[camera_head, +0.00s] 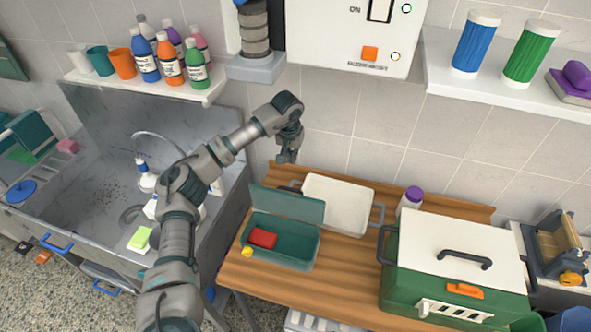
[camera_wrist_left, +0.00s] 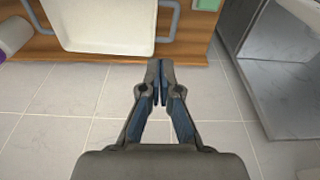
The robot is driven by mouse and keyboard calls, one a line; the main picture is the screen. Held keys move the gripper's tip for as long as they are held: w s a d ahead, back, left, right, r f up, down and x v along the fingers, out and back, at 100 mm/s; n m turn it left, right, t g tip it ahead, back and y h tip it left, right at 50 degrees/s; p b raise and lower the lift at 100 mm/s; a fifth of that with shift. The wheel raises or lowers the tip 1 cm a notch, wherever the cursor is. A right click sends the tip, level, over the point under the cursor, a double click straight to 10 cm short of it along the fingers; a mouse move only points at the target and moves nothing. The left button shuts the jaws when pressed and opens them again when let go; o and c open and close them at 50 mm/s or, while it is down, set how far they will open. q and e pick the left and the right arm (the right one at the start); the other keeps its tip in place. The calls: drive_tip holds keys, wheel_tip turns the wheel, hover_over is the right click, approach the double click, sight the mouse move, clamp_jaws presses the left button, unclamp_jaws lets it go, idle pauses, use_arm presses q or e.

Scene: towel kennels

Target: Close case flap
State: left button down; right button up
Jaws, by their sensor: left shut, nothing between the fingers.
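A teal case (camera_head: 281,262) stands open on the wooden table. Its flap (camera_head: 289,203) is raised along the case's back edge, tilted up. A red block (camera_head: 263,238) lies inside the case, and a small yellow piece (camera_head: 247,252) is at its front left corner. My left gripper (camera_head: 287,158) is shut and empty. It appears behind the flap, near the tiled wall and apart from the case. It also shows shut in the left wrist view (camera_wrist_left: 160,64). My right gripper is not in view.
A white tray (camera_head: 338,204) with grey handles lies right of the flap. A purple-capped bottle (camera_head: 411,197) and a large green box with white lid (camera_head: 452,245) stand farther right. A metal sink (camera_head: 95,190) is at left. Shelves (camera_head: 510,83) line the wall.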

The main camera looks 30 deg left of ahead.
sight(289, 200)
use_arm(q)
wheel_tip(289, 200, down, 9)
drive_tip(key=s+p, duration=0.3)
drive_tip(key=shift+d+r, duration=0.15)
drive_tip(key=shift+d, duration=0.25)
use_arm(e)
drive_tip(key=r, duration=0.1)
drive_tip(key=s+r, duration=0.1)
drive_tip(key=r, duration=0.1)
use_arm(q)
drive_tip(key=shift+w, duration=0.15)
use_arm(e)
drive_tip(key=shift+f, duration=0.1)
